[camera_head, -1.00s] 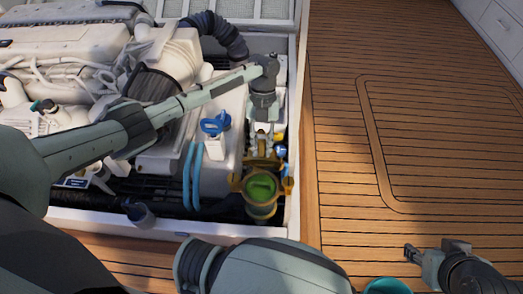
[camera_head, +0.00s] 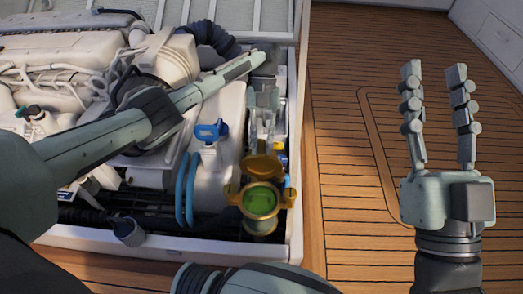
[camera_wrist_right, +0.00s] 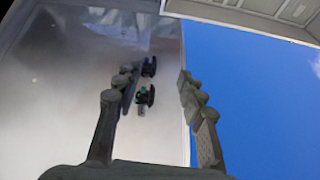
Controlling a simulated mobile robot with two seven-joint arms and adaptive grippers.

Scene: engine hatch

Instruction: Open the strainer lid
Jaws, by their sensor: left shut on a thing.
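The strainer (camera_head: 247,228) stands upright near the front right corner of the engine hatch, with a brass rim and a green round inside facing up. A brass piece, which looks like its lid (camera_head: 262,168), is raised behind the rim and tilted. My left gripper (camera_head: 262,142) reaches in from above and behind, its fingers pointing down to the brass lid and shut on it; the exact contact is small and partly hidden. My right gripper (camera_head: 433,75) is open and empty over the wooden deck, fingers pointing up the picture; its fingers also show in the right wrist view (camera_wrist_right: 155,82).
A blue-handled valve (camera_head: 212,131) and blue hoses (camera_head: 186,190) stand left of the strainer. The engine (camera_head: 70,70) fills the hatch's left side. The white hatch rim (camera_head: 297,215) runs close on the strainer's right. The wooden deck (camera_head: 350,190) to the right is clear.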

